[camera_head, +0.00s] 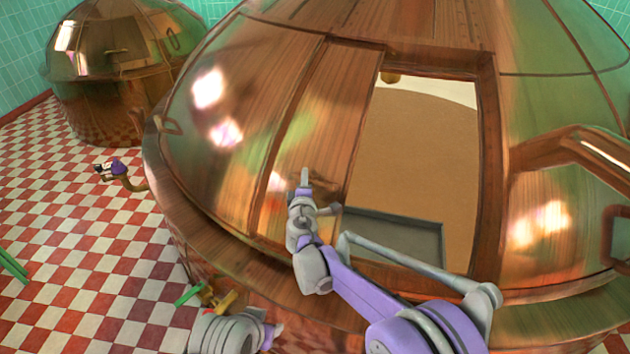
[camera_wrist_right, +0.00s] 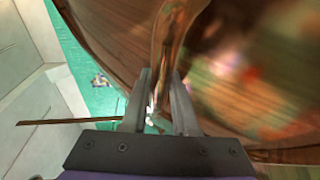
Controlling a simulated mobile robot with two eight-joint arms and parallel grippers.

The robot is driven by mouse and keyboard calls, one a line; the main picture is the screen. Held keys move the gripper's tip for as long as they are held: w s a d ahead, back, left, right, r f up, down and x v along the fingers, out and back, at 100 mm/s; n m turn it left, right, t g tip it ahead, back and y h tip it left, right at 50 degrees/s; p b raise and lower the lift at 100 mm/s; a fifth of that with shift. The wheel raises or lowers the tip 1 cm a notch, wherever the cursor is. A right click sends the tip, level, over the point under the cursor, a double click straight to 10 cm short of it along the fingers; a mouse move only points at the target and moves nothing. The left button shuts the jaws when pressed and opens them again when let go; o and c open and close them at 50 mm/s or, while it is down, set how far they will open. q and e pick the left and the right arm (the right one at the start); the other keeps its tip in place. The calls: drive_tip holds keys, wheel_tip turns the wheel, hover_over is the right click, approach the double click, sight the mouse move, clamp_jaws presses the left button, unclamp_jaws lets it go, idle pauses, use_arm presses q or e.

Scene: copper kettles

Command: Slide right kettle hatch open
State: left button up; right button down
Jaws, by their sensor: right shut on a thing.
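The large copper kettle (camera_head: 220,165) fills the middle and right of the head view. Its hatch panel (camera_head: 335,105) stands slid to the left, and a wide opening (camera_head: 420,150) beside it shows a brown surface inside. My right gripper (camera_head: 304,180) is at the lower part of the hatch panel. In the right wrist view, the fingers of my right gripper (camera_wrist_right: 160,78) are closed around a copper handle bar (camera_wrist_right: 168,45). The fingers partly hide the handle.
A smaller-looking copper kettle (camera_head: 120,75) stands at the back left on a red and white checkered floor (camera_head: 75,225). Green and yellow parts (camera_head: 208,295) show below the large kettle's rim. A copper rail frame (camera_head: 570,150) stands out at the right.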

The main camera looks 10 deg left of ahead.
use_arm(q)
drive_tip(key=shift+d, duration=0.1)
use_arm(e)
drive_tip(key=shift+s+a, duration=0.2)
drive_tip(key=shift+a, duration=0.05)
drive_tip(key=c, duration=1)
unclamp_jaws()
drive_tip(key=o, duration=0.3)
drive_tip(key=shift+s+r, duration=0.1)
drive_tip(key=shift+s, duration=0.15)
use_arm(q)
drive_tip(key=shift+s, duration=0.25)
use_arm(e)
drive_tip(key=shift+w+d, duration=0.15)
use_arm(q)
drive_tip(key=shift+w, duration=0.1)
drive_tip(key=shift+s+f+b, duration=0.4)
drive_tip(key=shift+f+b, duration=0.1)
drive_tip(key=shift+f, duration=0.25)
use_arm(e)
drive_tip(key=v, duration=1.1)
drive_tip(key=shift+d, duration=0.1)
